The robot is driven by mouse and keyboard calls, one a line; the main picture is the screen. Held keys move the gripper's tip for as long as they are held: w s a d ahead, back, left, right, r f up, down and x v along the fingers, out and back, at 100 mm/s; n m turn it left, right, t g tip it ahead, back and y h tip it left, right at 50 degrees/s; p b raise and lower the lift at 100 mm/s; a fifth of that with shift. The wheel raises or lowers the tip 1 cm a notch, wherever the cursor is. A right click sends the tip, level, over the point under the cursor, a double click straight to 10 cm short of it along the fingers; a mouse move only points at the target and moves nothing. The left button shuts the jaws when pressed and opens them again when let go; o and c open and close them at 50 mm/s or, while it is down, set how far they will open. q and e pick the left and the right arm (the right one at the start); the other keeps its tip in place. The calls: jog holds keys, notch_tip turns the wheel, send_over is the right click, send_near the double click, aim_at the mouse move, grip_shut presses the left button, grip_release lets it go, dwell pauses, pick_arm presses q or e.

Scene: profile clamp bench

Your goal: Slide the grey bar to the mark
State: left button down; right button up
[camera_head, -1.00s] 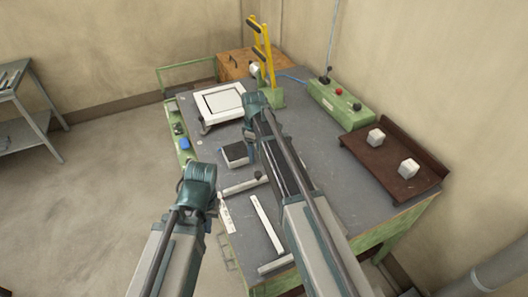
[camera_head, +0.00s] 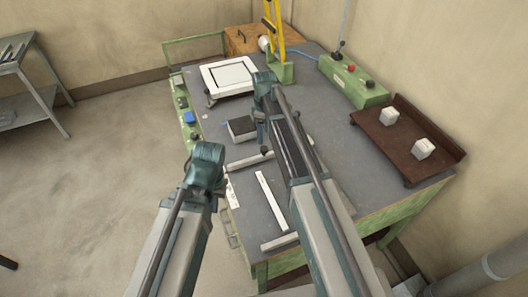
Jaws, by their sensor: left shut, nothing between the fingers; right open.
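A light grey bar (camera_head: 245,162) with a dark knob at its right end lies across the bench top, between my two grippers. A second, similar grey bar (camera_head: 279,242) lies near the front edge. A long white strip (camera_head: 271,200) runs between them; I cannot tell which feature is the mark. My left gripper (camera_head: 212,192) is shut and empty, left of the first bar by the bench's left edge; its fingertips are mostly hidden. My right gripper (camera_head: 261,132) is open and empty, just beyond the first bar's knobbed end. My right arm hides part of the bench.
A dark block (camera_head: 242,128) sits beside my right gripper. A white frame (camera_head: 252,77) and yellow lever stand (camera_head: 274,30) are at the back. A green control box (camera_head: 354,84) and brown tray (camera_head: 385,140) with two white cubes are on the right.

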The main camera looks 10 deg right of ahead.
aim_at(264, 148)
notch_tip(264, 148, down, 8)
jog(key=b, duration=0.6)
jog(key=shift+r+b, duration=0.2)
jog(key=shift+b, duration=0.1)
jog(key=shift+c, duration=0.3)
grip_shut()
dwell(0.5)
